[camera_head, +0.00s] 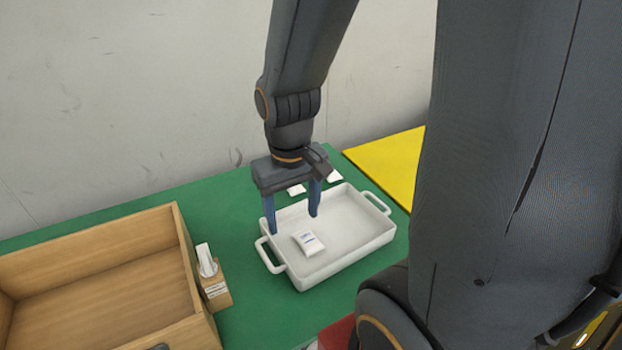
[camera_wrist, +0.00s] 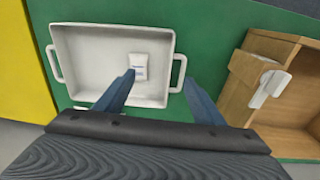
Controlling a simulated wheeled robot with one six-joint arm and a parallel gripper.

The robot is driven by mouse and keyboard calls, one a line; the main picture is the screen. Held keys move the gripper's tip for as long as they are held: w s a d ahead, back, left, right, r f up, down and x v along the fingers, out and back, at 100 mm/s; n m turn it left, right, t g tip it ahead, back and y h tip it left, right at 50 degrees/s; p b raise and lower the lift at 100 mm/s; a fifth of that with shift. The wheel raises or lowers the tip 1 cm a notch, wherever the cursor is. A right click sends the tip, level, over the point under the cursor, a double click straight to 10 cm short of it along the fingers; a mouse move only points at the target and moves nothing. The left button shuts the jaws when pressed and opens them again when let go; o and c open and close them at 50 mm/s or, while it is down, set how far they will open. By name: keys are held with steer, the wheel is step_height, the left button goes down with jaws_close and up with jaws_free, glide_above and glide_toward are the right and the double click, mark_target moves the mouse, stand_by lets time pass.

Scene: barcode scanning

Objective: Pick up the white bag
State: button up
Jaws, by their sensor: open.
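A small white bag (camera_head: 308,243) with a printed label lies in the white tray (camera_head: 352,250), toward the tray's left end in the head view. In the wrist view the bag (camera_wrist: 138,66) lies near the right end of the tray (camera_wrist: 85,80). My gripper (camera_head: 292,222) is open and empty, with its two blue fingers pointing down above the tray's left end. In the wrist view the gripper (camera_wrist: 165,80) has its fingers spread wide, and the bag shows between and beyond them, near the left finger. The fingers look apart from the bag.
A wooden box (camera_head: 90,255) stands left of the tray, with a small wooden stand holding a white device (camera_head: 207,262) at its side. Small white items (camera_head: 297,190) lie behind the tray. A yellow surface (camera_head: 392,163) is at the back right.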

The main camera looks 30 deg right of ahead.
steer(key=w+d+f+t, duration=0.1)
steer(key=w+d+f, duration=0.3)
steer(key=w, duration=0.3)
steer(key=w+d+f+t, duration=0.2)
steer(key=w+d+f, duration=0.2)
steer(key=w, duration=0.4)
steer(key=w+d+f+t, duration=0.2)
steer(key=w+d+f, duration=0.1)
steer(key=w, duration=0.5)
steer(key=shift+d+f, duration=0.4)
steer(key=shift+d, duration=0.2)
steer(key=shift+w+d+x, duration=0.15)
steer(key=shift+x, duration=1.3)
steer(key=shift+w+d+x, duration=0.1)
steer(key=shift+w+x, duration=0.1)
steer(key=shift+x, duration=1.25)
steer(key=shift+r, duration=0.25)
steer(key=c, duration=1.1)
